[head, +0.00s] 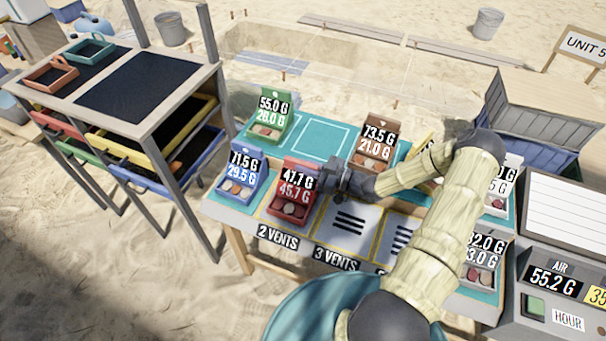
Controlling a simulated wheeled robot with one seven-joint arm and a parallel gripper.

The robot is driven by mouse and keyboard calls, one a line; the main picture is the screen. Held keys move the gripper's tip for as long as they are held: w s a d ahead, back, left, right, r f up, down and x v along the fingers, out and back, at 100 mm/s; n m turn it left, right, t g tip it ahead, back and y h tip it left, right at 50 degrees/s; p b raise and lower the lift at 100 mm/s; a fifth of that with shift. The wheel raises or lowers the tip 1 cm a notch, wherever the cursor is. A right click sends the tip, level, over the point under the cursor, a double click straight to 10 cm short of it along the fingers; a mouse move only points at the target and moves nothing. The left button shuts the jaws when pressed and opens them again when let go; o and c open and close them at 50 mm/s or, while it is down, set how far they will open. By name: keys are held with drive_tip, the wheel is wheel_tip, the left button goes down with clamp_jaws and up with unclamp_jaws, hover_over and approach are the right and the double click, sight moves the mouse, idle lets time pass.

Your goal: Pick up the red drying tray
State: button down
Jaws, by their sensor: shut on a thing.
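The red drying tray (289,210) is at the left part of the work table, by the 2 VENTS label. It holds a few small round pieces, and its upright back carries the readings 47.7 G and 45.7 G. My gripper (325,180) is at the tray's right side, by the upright back, and is shut on it. The fingertips are mostly hidden. I cannot tell whether the tray touches the table (219,205).
The marked 3 VENTS space (347,228) to the right is empty. A drawer rack (140,140) stands at the left.

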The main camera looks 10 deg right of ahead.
wheel_tip(320, 180, up, 8)
drive_tip(key=shift+w+r+b, duration=0.1)
drive_tip(key=shift+b, duration=0.45)
drive_tip(key=shift+s+a+r, duration=0.1)
drive_tip(key=shift+s+r, duration=0.1)
drive_tip(key=shift+r, duration=0.65)
drive_tip(key=shift+w, duration=0.1)
drive_tip(key=shift+f, duration=0.1)
